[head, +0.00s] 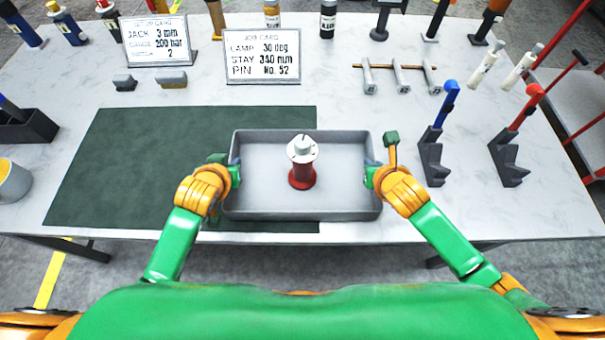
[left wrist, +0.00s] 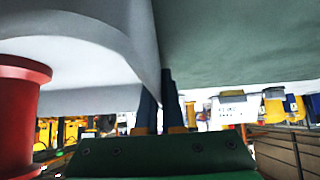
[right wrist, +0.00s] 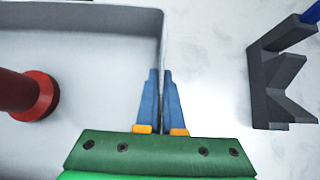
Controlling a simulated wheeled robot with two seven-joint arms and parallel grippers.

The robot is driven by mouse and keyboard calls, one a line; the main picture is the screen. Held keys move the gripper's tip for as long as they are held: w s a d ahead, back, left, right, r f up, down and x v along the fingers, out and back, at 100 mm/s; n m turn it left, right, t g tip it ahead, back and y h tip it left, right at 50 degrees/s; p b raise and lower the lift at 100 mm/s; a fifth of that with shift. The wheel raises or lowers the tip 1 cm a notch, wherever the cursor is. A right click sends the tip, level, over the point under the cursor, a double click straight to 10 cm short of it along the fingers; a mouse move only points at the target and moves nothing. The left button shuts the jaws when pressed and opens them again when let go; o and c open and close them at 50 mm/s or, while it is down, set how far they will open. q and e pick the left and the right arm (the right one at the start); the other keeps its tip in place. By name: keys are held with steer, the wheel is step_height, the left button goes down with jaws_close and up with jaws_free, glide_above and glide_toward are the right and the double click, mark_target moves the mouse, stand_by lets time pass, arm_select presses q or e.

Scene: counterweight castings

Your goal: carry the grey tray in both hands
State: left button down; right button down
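The grey tray (head: 345,180) is a shallow rectangular box, level, over the right edge of the dark green mat. I cannot tell whether it touches the table. A red spool-like part with a white top (head: 302,160) stands upright inside it. My left gripper (head: 234,172) is at the tray's left wall; in the left wrist view its fingers (left wrist: 164,100) close around that wall. My right gripper (head: 372,174) is at the right wall; in the right wrist view its blue fingers (right wrist: 162,98) pinch that wall. The red part shows in both wrist views.
The green mat (head: 130,170) lies left of the tray. Dark stands with a blue lever (head: 433,150) and a red lever (head: 512,150) stand to the right. Two sign cards (head: 262,57) and several tools stand behind.

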mark_target(373, 149)
arm_select(q)
steer(key=shift+r, duration=0.1)
stand_by(0.6)
